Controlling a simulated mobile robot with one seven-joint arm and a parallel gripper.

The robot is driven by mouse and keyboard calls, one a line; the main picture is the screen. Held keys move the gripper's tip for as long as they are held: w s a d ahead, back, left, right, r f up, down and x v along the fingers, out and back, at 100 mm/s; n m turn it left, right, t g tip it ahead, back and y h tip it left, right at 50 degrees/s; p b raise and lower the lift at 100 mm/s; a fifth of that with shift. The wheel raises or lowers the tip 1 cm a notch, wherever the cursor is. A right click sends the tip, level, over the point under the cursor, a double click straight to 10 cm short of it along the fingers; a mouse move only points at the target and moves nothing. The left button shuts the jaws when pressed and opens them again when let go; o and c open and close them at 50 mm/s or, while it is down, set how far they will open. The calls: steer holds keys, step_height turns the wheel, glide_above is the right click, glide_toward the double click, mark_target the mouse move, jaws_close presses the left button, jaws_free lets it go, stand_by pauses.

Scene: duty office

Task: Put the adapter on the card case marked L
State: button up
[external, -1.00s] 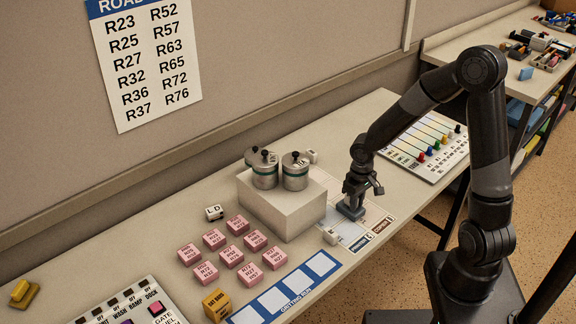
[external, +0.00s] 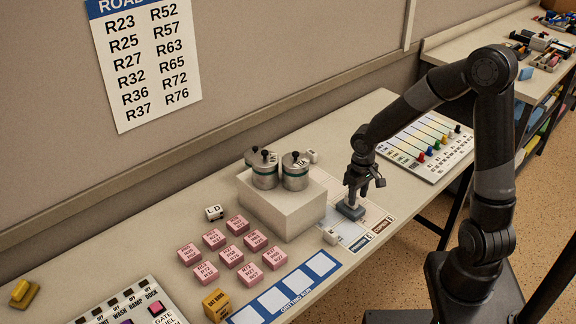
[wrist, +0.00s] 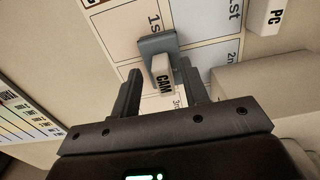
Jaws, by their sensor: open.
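A blue-grey block (external: 349,211) lies on the printed sheet below my gripper. In the wrist view the block (wrist: 157,44) has a white-faced piece marked CAM (wrist: 163,76) on it or against it. My gripper (wrist: 159,68) is open, with one finger on each side of the CAM piece and a gap to each. In the external view my gripper (external: 359,188) is just above the block. A white piece marked PC (wrist: 267,14) is at the top right of the wrist view. I cannot tell which piece is the adapter, and no L mark is readable.
Two metal canisters (external: 265,178) stand on a pale raised block (external: 272,210) left of my gripper. Several pink blocks (external: 238,225), a white D piece (external: 214,212) and a yellow block (external: 216,303) lie farther left. A colour chart board (external: 427,147) is to the right.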

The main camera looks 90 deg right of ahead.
mark_target(357, 200)
step_height(357, 200, up, 9)
stand_by(0.3)
steer(key=shift+a, duration=0.1)
stand_by(0.4)
